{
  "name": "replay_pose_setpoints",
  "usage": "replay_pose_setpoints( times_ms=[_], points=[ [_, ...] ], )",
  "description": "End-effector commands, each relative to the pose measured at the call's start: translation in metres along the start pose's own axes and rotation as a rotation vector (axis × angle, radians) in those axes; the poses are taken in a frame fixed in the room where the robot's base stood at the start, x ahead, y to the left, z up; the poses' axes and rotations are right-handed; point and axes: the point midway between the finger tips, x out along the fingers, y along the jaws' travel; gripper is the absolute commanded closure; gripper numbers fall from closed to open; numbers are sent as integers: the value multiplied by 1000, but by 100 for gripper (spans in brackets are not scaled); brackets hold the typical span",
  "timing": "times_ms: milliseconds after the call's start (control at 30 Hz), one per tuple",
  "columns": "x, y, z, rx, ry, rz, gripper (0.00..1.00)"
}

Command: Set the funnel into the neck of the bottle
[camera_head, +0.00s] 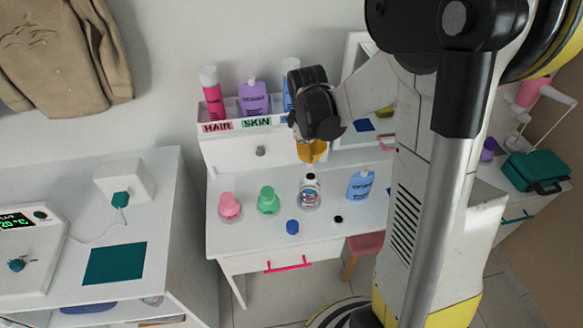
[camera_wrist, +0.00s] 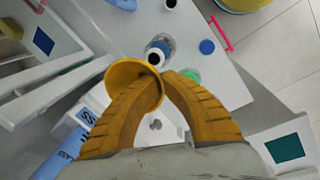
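The funnel (camera_wrist: 120,73) is yellow-orange with a wide round rim. In the wrist view it is at my gripper's fingertips (camera_wrist: 163,84), one finger reaching inside the rim and the other outside, so the fingers look shut on its wall. The clear bottle (camera_head: 310,192) with a printed label stands upright and uncapped on the white vanity. It also shows in the wrist view (camera_wrist: 163,44), just beyond the fingertips, partly covered by the funnel. In the head view my gripper (camera_head: 311,155) is above the bottle with a gap between. The funnel's spout is hard to make out.
A pink bottle (camera_head: 230,207) and a green bottle (camera_head: 268,201) stand left of the clear bottle, a blue bottle (camera_head: 360,185) right. A blue cap (camera_head: 292,227) and a black cap (camera_head: 338,219) lie in front. Behind is a labelled shelf (camera_head: 260,148) with several bottles.

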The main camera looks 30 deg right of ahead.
Motion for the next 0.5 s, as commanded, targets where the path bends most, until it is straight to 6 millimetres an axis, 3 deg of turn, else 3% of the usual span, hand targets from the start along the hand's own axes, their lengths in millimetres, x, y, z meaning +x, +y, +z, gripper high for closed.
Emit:
replay_pose_setpoints(
  times_ms=[500],
  points=[
    [2, 2, 1, 5, 0, 18, 100]
  ],
)
